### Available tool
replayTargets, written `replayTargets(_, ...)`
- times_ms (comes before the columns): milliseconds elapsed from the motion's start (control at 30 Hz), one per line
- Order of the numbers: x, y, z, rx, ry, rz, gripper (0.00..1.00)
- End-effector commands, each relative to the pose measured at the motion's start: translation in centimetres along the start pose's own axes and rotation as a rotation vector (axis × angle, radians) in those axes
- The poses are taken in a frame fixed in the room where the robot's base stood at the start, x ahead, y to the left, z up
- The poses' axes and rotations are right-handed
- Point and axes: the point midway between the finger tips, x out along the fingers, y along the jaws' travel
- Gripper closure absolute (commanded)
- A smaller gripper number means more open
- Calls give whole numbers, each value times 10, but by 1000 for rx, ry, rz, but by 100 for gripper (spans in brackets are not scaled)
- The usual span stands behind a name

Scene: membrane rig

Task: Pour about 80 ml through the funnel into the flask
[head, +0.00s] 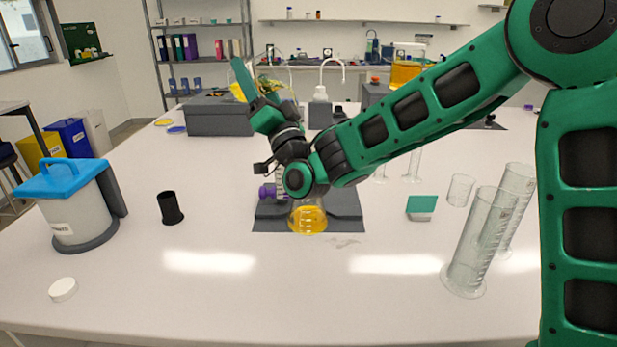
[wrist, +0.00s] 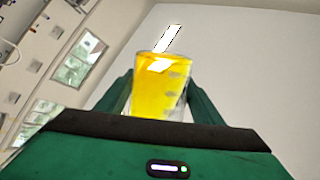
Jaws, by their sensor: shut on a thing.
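My gripper (head: 252,92) is raised above and behind the flask, with my arm reaching across from the right. It is shut on a clear beaker of yellow liquid (wrist: 160,88), which sits between the two green fingers in the wrist view. In the head view only a yellow part of the beaker (head: 238,92) shows beside the fingers. The flask (head: 308,217) stands on a dark base plate (head: 346,203) and has yellow liquid in its lower part. My wrist hides the flask's top, and I cannot make out the funnel.
Tall clear cylinders (head: 474,250) and a small empty beaker (head: 460,190) stand at the right. A teal-and-white block (head: 421,208) lies nearer the plate. A black cup (head: 171,208) and a blue-lidded container (head: 75,213) stand left. The front middle of the table is clear.

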Motion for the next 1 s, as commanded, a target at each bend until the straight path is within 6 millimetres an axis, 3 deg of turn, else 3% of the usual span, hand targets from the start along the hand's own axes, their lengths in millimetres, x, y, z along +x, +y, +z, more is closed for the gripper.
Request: replayTargets(1000, -1, -6, -4, 25, 29, -11, 71)
